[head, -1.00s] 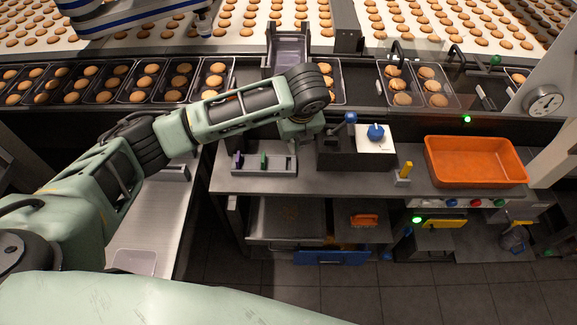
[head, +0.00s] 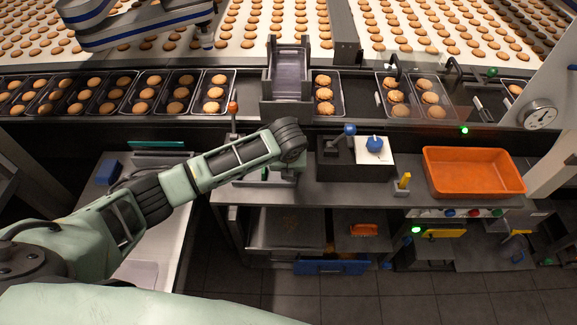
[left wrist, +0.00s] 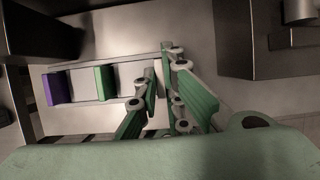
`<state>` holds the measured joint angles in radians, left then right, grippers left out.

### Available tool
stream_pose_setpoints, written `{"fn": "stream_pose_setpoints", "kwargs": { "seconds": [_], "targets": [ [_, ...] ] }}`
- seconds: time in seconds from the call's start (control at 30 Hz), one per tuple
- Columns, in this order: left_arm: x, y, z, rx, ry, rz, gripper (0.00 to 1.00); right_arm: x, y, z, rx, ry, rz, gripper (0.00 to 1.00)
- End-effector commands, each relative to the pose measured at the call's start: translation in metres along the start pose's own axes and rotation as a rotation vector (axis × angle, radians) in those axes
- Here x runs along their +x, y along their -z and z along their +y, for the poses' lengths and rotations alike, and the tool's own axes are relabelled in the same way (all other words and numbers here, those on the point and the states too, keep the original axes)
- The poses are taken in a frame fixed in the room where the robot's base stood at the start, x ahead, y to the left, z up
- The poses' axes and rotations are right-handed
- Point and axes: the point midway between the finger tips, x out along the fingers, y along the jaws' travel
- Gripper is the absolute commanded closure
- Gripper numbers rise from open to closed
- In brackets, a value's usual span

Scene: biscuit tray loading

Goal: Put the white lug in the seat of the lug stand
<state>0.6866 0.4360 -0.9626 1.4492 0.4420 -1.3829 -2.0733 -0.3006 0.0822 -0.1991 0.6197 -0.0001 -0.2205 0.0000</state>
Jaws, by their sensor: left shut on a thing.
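The lug stand (left wrist: 83,86) is a low grey rack holding a purple lug (left wrist: 57,88) and a green lug (left wrist: 104,83), seen in the left wrist view. In the head view the stand (head: 243,182) is mostly behind my left arm. My left gripper (left wrist: 163,64) is at the stand's right part, to the right of the green lug. Its green fingers are shut on a thin pale piece, which looks like the white lug and is mostly hidden between them. I cannot tell whether this lug touches the seat. My right gripper is out of view.
Right of my gripper are a black block with a blue-knobbed lever (head: 349,130), a white plate with a blue knob (head: 374,143), a small yellow-handled piece (head: 403,182) and an orange bin (head: 474,170). An orange-knobbed lever (head: 233,107) stands behind my forearm. Biscuit trays line the back.

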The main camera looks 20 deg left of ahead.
Motion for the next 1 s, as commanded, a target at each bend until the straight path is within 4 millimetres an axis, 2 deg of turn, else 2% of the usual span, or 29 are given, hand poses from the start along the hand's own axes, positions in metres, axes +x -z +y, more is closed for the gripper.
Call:
{"fn": "stream_pose_setpoints", "kwargs": {
  "seconds": [0.4,0.43,0.6,1.0],
  "targets": [
    [0.0084,0.0036,-0.0003,0.000,0.001,0.000,1.00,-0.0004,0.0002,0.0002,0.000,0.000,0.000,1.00],
    [0.0078,0.0033,-0.0003,0.000,0.001,0.000,0.90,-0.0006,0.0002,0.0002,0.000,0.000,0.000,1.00],
    [0.0076,0.0032,-0.0004,0.000,0.001,0.000,0.75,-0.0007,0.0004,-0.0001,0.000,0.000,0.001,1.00],
    [0.0035,0.0021,-0.0008,0.000,0.003,-0.001,0.74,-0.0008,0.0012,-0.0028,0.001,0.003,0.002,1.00]
  ]
}}
